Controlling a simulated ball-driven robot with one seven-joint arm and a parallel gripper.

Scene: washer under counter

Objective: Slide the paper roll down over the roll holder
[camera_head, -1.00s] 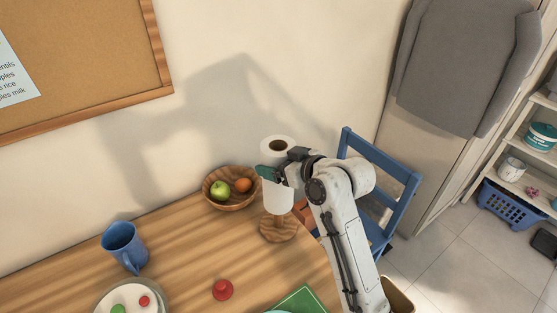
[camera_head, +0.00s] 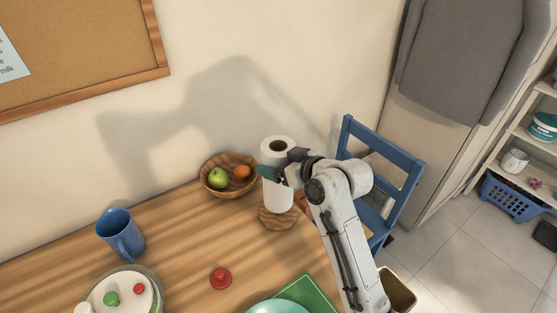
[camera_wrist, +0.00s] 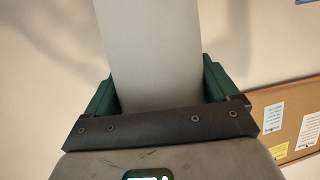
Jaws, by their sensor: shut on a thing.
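The white paper roll (camera_head: 277,192) stands upright over the wooden base of the roll holder (camera_head: 279,219) on the table. Its open core shows at the top, and no post sticks out above it. My gripper (camera_head: 270,174) is shut on the paper roll from the right, with its green fingers on the upper part. In the wrist view the paper roll (camera_wrist: 152,50) fills the space between both green fingers. The roll's lower end is at or very near the base; I cannot tell whether they touch. The holder's post is hidden.
A wooden bowl (camera_head: 229,188) with an apple and an orange stands close left of the roll. A blue mug (camera_head: 121,235), a red knob-like piece (camera_head: 221,278) and a plate (camera_head: 120,292) are further left and nearer. A blue chair (camera_head: 385,165) stands behind my arm.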

